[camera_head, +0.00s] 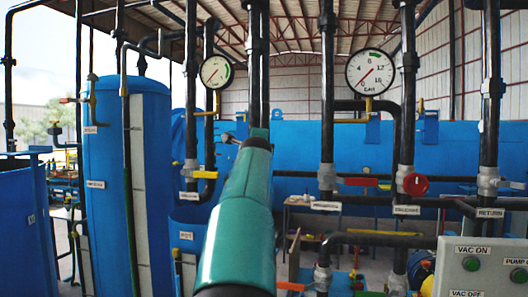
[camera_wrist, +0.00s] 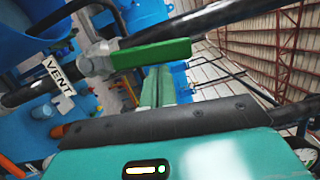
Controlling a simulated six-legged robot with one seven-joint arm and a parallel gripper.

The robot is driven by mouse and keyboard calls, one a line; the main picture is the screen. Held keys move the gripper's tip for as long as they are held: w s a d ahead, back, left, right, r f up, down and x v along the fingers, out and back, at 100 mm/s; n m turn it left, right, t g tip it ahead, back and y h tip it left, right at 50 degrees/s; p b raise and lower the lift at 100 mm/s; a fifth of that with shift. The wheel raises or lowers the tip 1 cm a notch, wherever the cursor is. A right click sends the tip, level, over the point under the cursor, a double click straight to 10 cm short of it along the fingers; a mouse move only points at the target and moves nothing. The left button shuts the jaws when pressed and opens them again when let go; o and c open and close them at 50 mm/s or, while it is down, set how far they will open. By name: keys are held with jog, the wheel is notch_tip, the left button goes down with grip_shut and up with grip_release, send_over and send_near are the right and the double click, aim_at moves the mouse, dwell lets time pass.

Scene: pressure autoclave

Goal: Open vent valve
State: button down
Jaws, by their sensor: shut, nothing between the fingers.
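In the wrist view, the vent valve has a green lever handle (camera_wrist: 150,53) on a grey valve body (camera_wrist: 97,60), set in a dark pipe. A white tag reading VENT (camera_wrist: 58,76) hangs beside it on the left. The handle extends right from the valve body, at a slight angle to the pipe in the picture. My gripper (camera_wrist: 160,72) is shut and empty, its green fingers together, with the tips just below the handle in the picture. I cannot tell whether they touch it. In the head view, my teal arm reaches forward; the vent valve cannot be made out there.
In the head view, vertical dark pipes, two gauges (camera_head: 371,74) (camera_head: 216,72), a red handle (camera_head: 360,182) and a red round knob (camera_head: 416,184) stand around my arm. A blue tank (camera_head: 110,150) is at left. A control panel (camera_head: 482,265) is at lower right.

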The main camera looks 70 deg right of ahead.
jog(key=shift+w+a+r+n, duration=0.1)
jog(key=shift+w+r+n, duration=0.05)
jog(key=shift+w+n, duration=0.3)
jog(key=shift+w+a+r+n, duration=0.1)
jog(key=shift+w+r+n, duration=0.05)
jog(key=shift+w+n, duration=0.3)
jog(key=shift+s, duration=0.15)
